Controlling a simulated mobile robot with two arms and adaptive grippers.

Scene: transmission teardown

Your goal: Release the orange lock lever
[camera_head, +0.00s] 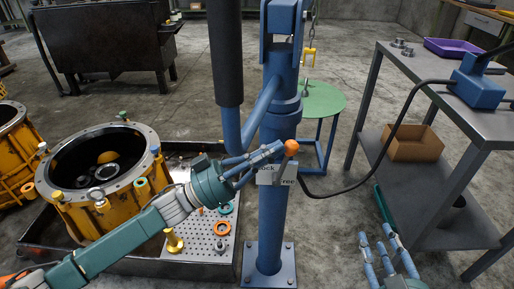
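The lock lever's orange round knob (291,147) shows at the front of a blue upright column (273,215). A white label (268,178) behind it is partly covered; parts of words like "lock" and "free" show. My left gripper (277,151) reaches in from the left, its blue fingers converging with the tips right beside the knob. Whether they touch or grip the lever cannot be told; the lever's shaft is hidden behind the fingers. My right gripper (382,246) is low at the right, away from the lever, fingers spread and empty.
A yellow-orange housing (112,215) stands in a dark tray at the left, with a perforated plate (208,235) beside it. A grey metal cart (455,115) with a cardboard box (412,146) stands at the right. A black cable hangs between the cart and column.

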